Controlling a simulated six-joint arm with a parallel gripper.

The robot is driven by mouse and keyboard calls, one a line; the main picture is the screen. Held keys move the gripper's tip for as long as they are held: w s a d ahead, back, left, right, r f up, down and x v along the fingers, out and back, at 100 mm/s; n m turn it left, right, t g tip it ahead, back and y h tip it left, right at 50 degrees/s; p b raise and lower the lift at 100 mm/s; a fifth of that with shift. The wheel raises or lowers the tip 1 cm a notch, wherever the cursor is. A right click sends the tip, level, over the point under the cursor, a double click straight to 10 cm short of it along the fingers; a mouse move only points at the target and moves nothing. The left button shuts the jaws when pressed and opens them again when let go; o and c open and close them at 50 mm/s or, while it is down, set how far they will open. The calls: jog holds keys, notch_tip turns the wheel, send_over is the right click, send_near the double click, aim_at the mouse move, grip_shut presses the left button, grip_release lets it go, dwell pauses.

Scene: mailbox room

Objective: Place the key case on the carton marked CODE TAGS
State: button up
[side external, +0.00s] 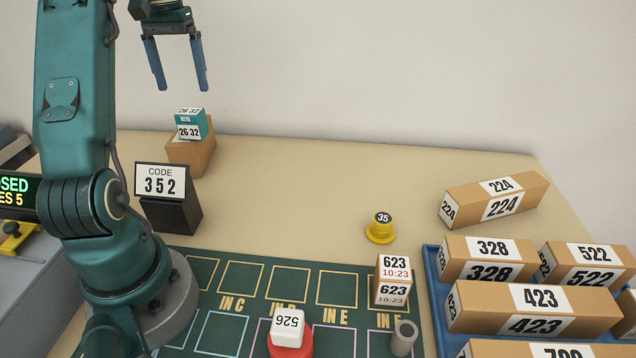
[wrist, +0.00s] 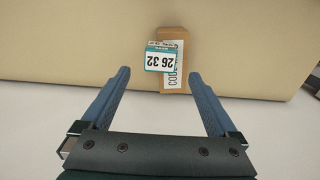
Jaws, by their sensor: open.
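The key case (side external: 190,125) is a small teal and white box marked 26 32 and KEYS. It rests on top of a brown carton (side external: 190,153) at the back left of the table. In the wrist view the key case (wrist: 160,60) sits a little off-centre and reaches past the left edge of the carton (wrist: 170,33). The carton's white label is partly covered by the case; only letters like CODE show. My gripper (side external: 182,86) is open and empty, above the case and apart from it. Its two blue fingers also show in the wrist view (wrist: 158,73).
A black CODE 352 sign (side external: 168,195) stands in front of the carton. A yellow knob marked 35 (side external: 380,228), a 623 box (side external: 393,280) and a white 526 block (side external: 289,325) stand farther right. A blue tray (side external: 432,290) holds several cartons. The table's middle is clear.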

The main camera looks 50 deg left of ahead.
jog(key=w+d+r+m+t+y, duration=0.1)
jog(key=w+d+r+m, duration=0.1)
jog(key=d, duration=0.6)
jog(key=w+d+r+m+t, duration=0.1)
jog(key=w+d+m, duration=0.1)
jog(key=d, duration=0.7)
jog(key=s+d+f+m+t, duration=0.1)
jog(key=s+d+f+m, duration=0.1)
jog(key=d, duration=0.5)
jog(key=s+d+f+m+t+h, duration=0.1)
jog(key=s+d+f+m+t, duration=0.1)
jog(key=s+d, duration=0.4)
jog(key=shift+s+d+f+m+t, duration=0.25)
jog(key=shift+d+f+m, duration=0.35)
jog(key=shift+f, duration=0.3)
